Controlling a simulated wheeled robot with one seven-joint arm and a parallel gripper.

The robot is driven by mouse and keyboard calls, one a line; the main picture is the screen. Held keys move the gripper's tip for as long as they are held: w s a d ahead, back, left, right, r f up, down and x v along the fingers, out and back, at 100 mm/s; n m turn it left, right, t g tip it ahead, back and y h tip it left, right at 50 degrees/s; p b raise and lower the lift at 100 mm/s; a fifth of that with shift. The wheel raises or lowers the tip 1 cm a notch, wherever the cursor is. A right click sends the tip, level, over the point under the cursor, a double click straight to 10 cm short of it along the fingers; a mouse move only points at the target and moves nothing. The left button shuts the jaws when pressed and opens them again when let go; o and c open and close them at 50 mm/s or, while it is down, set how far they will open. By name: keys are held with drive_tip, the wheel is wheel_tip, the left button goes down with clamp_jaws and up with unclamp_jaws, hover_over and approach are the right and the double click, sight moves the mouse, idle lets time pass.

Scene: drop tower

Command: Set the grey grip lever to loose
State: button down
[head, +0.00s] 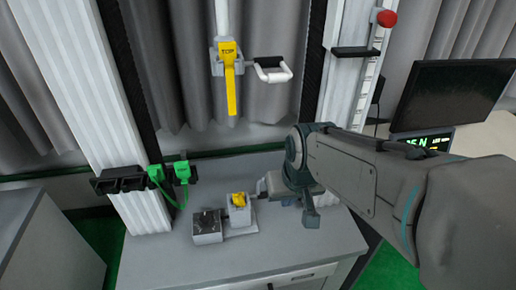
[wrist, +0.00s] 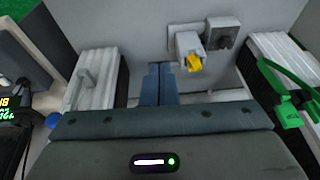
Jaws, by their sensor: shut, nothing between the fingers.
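The fixture (head: 240,213) stands on the grey bench and holds a yellow piece (head: 239,200). In the wrist view the fixture (wrist: 187,44) is just beyond and right of my fingertips, with its yellow piece (wrist: 194,62) facing me. A small light-grey part (head: 263,187) at the fixture's right may be the grip lever; my gripper partly hides that area, so I cannot tell its setting. My gripper (head: 311,222) points down over the bench, right of the fixture. In the wrist view my gripper (wrist: 160,68) shows its fingers together and empty.
A dark block (head: 207,226) sits left of the fixture. A monitor (head: 453,92) stands right. The bench front (head: 250,258) is clear.

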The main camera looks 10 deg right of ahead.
drive_tip(key=w+f+t+p, duration=0.1)
drive_tip(key=w+f, duration=0.1)
drive_tip(key=w, duration=0.8)
drive_tip(key=w+f+t, duration=0.2)
drive_tip(key=w, duration=0.7)
drive_tip(key=shift+w+d+t+p, duration=0.3)
drive_tip(key=shift+w+d+p, duration=0.05)
drive_tip(key=shift+w+p, duration=0.05)
drive_tip(key=shift+f, duration=0.15)
drive_tip(key=b+x, duration=0.1)
drive_tip(key=x, duration=0.9)
drive_tip(key=s, duration=0.4)
drive_tip(key=shift+d+f, duration=0.15)
drive_tip(key=shift+f, duration=0.25)
drive_tip(key=shift+f+b, duration=0.2)
drive_tip(key=shift+b, duration=0.35)
